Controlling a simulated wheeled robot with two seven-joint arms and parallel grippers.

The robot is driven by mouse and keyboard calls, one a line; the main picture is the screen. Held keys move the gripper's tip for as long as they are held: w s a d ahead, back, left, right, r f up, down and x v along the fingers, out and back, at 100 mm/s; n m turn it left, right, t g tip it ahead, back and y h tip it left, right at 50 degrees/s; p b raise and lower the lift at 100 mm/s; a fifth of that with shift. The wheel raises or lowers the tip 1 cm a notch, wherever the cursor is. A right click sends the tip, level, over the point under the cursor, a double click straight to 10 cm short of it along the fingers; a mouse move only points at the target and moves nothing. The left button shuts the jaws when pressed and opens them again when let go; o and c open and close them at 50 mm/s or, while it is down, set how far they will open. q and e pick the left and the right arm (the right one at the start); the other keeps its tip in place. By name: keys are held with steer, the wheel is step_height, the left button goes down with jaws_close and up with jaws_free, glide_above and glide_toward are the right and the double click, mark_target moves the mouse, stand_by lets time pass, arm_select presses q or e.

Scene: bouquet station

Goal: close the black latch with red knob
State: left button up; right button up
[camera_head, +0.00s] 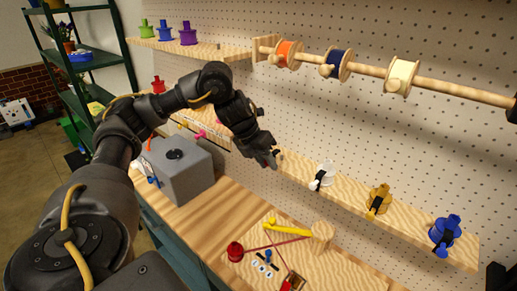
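My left gripper (268,158) reaches in from the left and hangs over the front of the lower wooden shelf, left of the white spool-like piece. Its fingers are small and dark here, so I cannot tell whether they are open or shut. I cannot pick out a black latch with a red knob with certainty. A red round knob-like piece (235,252) is on the wooden board (335,268) on the bench, below the gripper and apart from it. My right gripper is not in view.
A grey box (182,172) with a black top knob stands left on the bench. A yellow bar (287,228) and a wooden cylinder (321,236) are on the board. White (326,172), gold (380,196) and blue (446,229) pieces line the lower shelf.

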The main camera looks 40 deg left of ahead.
arm_select(q)
steer(key=v, duration=1)
steer(key=shift+a, duration=0.1)
stand_by(0.5)
